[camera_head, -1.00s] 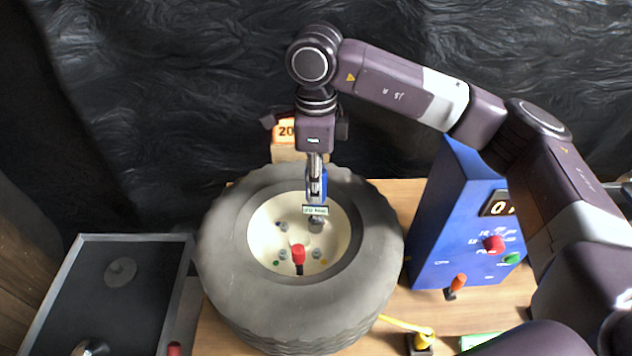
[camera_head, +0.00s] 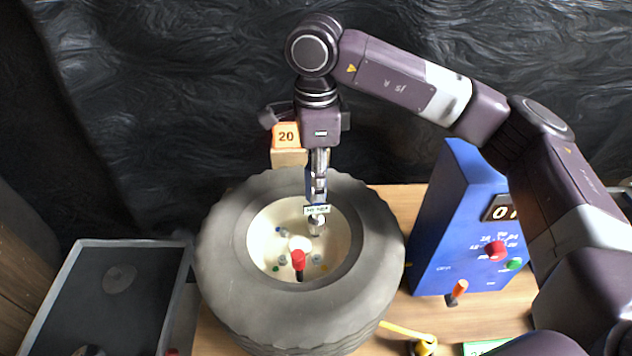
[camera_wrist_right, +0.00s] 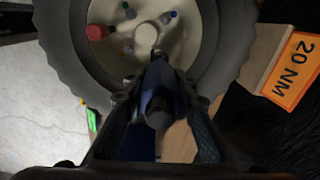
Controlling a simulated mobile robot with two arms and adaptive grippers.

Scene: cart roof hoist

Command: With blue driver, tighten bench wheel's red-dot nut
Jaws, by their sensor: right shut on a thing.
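The wheel (camera_head: 222,265) lies flat on the bench, its pale hub (camera_head: 262,240) facing up. Small nuts with blue, green and yellow dots show around the hub; I see no red dot, and the nut under the driver is hidden. My right gripper (camera_wrist_right: 163,125) is shut on the blue driver (camera_wrist_right: 157,88), which stands nearly upright over the hub. The driver's metal socket end (camera_head: 317,228) is at the hub's upper right; I cannot tell whether it is seated on a nut. My left gripper is not in view.
A red-capped peg (camera_head: 298,260) stands on the hub close to the driver. An orange "20" sign (camera_head: 286,136) is behind the wheel. A blue control box (camera_head: 450,225) with a red knob stands to the right. A grey tray (camera_head: 70,265) is at the left.

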